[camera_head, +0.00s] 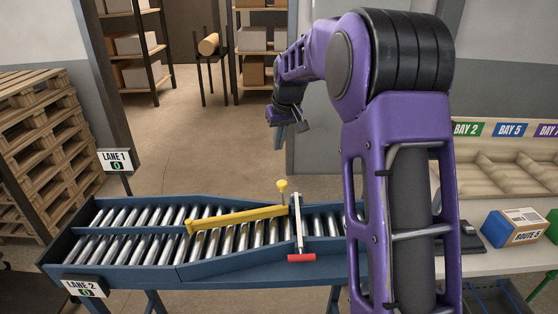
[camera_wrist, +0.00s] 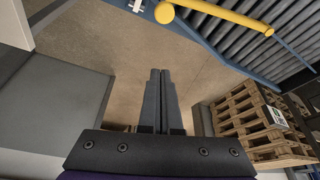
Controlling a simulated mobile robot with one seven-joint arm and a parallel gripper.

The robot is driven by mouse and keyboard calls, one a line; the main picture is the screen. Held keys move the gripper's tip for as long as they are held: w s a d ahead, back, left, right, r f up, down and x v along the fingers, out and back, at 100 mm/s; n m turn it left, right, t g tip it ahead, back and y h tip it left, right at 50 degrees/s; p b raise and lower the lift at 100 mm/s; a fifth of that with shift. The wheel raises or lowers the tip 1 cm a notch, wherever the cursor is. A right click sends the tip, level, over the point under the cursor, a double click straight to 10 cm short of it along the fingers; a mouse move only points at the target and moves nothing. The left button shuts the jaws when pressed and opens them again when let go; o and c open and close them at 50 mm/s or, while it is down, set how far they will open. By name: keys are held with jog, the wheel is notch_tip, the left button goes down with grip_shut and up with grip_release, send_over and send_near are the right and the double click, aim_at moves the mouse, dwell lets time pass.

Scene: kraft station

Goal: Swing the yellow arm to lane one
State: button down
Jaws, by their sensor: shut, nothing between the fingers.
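The yellow arm (camera_head: 235,217) lies slantwise over the roller conveyor. Its right end is at the far rail, by an upright yellow knob (camera_head: 282,186); its left end is at the tip of the divider between the lanes. The lane 1 sign (camera_head: 116,160) stands at the far left, the lane 2 sign (camera_head: 84,287) at the near left. My gripper (camera_head: 279,138) is above and beyond the conveyor, apart from the arm. In the wrist view its fingers (camera_wrist: 160,72) are together and empty; the knob (camera_wrist: 164,12) and yellow arm (camera_wrist: 225,14) show at the top.
A white bar with a red end (camera_head: 301,257) crosses the conveyor (camera_head: 230,268) just right of the yellow arm. Wooden pallets (camera_head: 40,150) are stacked at left. The floor behind the conveyor is open.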

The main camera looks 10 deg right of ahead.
notch_tip(320, 180, down, 9)
jog(key=shift+s+f, duration=0.2)
jog(key=shift+s, duration=0.15)
dwell(0.5)
jog(key=s+a+m+h+b, duration=0.1)
jog(key=s+m+b, duration=0.2)
jog(key=s, duration=0.9)
jog(key=shift+s+a+f+m+b, duration=0.2)
jog(key=shift+a+m+b, duration=0.2)
jog(key=shift+b, duration=0.4)
